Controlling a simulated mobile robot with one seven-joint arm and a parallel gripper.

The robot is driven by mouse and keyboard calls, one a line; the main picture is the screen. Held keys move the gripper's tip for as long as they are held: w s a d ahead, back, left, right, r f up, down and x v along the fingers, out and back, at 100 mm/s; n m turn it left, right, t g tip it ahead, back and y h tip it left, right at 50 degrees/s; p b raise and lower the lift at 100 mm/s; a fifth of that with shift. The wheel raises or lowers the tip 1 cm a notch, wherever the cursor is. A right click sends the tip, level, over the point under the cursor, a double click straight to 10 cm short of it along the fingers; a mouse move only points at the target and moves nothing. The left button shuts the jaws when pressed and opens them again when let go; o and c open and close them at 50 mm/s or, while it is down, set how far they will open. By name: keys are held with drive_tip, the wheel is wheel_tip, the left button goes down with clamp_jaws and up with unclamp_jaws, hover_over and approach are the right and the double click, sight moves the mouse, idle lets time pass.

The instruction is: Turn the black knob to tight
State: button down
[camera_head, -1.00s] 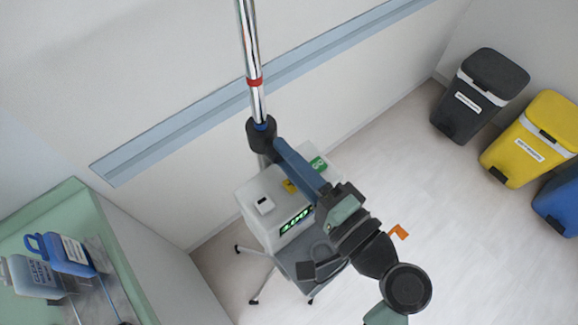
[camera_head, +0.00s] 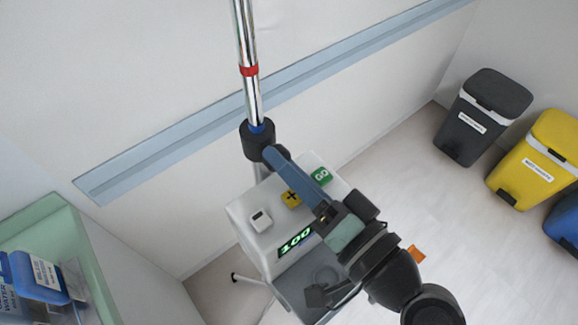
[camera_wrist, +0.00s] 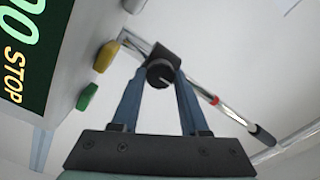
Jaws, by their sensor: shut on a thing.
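The black knob (camera_wrist: 158,74) is in the upper middle of the wrist view, on a black clamp around a chrome pole (camera_wrist: 228,112). A pale line marks its round face; no "tight" label is readable. My gripper (camera_wrist: 160,78) has its two blue fingers on either side of the knob, shut on it. In the head view my gripper (camera_head: 268,153) reaches up-left to the black clamp (camera_head: 257,139) on the pole (camera_head: 247,45). The knob itself is largely hidden there by the finger.
A white pump box (camera_head: 262,240) with a green "100" display and white, yellow and green buttons stands just below the clamp. A blue wall rail (camera_head: 150,160) runs behind the pole. Dark (camera_head: 485,115), yellow (camera_head: 535,165) and blue bins stand at right. A green-edged counter is at lower left.

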idle(0.3)
drive_tip(key=shift+c, duration=2.1)
unclamp_jaws()
drive_tip(key=shift+d, duration=0.1)
drive_tip(key=b+v, duration=0.2)
drive_tip(key=v, duration=1.1)
